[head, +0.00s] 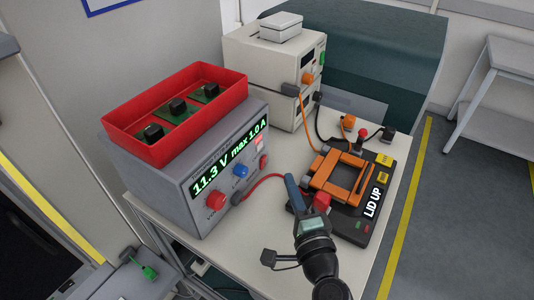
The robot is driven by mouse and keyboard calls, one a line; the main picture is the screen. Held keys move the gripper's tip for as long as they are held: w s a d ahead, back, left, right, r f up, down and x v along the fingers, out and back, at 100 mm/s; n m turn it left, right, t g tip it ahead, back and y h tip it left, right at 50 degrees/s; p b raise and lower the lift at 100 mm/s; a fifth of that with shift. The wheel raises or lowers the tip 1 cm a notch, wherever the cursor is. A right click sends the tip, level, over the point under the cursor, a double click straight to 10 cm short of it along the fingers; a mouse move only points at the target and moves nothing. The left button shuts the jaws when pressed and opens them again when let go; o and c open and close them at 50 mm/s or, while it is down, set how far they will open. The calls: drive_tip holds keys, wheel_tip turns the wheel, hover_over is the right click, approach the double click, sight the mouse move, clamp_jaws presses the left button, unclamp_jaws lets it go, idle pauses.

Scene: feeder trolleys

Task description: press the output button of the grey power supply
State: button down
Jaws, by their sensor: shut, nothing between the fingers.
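The grey power supply (181,191) stands on the left of the trolley top. Its front panel has a green-lit display (230,156) reading 11.3 V max 1.0 A. Below are a red knob (216,202), a blue knob (241,170) and a small red part (263,161). A small pale red patch (258,142) sits at the panel's upper right; I cannot tell whether it is the output button. My gripper (291,180) is shut and empty, to the right of the panel and apart from it, in front of the black fixture. Its tips show only small.
A red tray (218,106) with several dark parts rests on the power supply. A black fixture (352,225) marked LID UP, with an orange frame (345,177), lies to the right. A red cable (262,182) crosses between. Cream boxes (262,75) stand behind.

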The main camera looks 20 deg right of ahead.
approach(263, 145)
drive_tip(key=w+d, duration=0.2)
drive_tip(key=d, duration=0.1)
drive_tip(key=shift+w+a+r+p, duration=0.1)
drive_tip(key=shift+w+a+p, duration=0.1)
drive_tip(key=shift+w+a, duration=0.3)
drive_tip(key=shift+w+a+p, duration=0.15)
drive_tip(key=shift+w+a, duration=0.1)
drive_tip(key=shift+w, duration=0.5)
drive_tip(key=shift+w+a+p, duration=0.2)
drive_tip(key=shift+w+a, duration=0.2)
drive_tip(key=shift+w, duration=0.2)
